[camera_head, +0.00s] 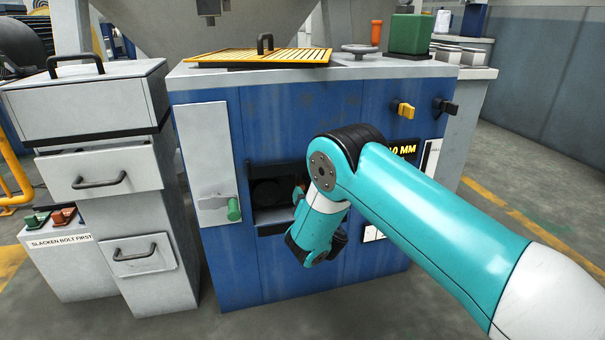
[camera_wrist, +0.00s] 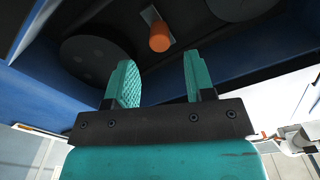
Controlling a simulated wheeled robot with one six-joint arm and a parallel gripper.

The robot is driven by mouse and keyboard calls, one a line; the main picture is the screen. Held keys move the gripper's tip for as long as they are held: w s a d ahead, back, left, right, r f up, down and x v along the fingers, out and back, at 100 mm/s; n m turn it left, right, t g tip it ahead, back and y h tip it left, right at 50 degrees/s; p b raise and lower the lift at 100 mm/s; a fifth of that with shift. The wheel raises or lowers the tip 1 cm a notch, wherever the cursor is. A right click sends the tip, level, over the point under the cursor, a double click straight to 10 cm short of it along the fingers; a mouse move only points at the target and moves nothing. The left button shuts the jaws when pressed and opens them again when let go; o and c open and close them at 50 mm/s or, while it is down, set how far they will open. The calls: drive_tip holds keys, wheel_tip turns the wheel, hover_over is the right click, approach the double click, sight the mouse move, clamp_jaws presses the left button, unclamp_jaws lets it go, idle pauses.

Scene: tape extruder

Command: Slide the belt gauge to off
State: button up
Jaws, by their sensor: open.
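No label readable here names the belt gauge. In the wrist view an orange cylindrical knob (camera_wrist: 160,38) stands on a small pale plate inside a dark recess. My gripper (camera_wrist: 158,65) has two teal fingers, spread apart and empty. The knob shows beyond the fingertips, between their lines; I cannot tell whether they touch it. In the head view the dark recess (camera_head: 270,222) opens in the front of the blue cabinet (camera_head: 235,280). My teal arm covers the recess's right side and hides most of the gripper.
A grey panel with a green-handled lever (camera_head: 233,210) is left of the recess. Yellow (camera_head: 404,110) and black (camera_head: 445,106) knobs sit at the cabinet's upper right. A grey drawer unit (camera_head: 140,255) stands at left. In the wrist view dark round discs (camera_wrist: 97,60) flank the knob.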

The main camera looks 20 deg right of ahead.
sight(302, 187)
drive_tip(key=shift+w+p, duration=0.8)
drive_tip(key=shift+w, duration=1.65)
drive_tip(key=shift+c, duration=0.2)
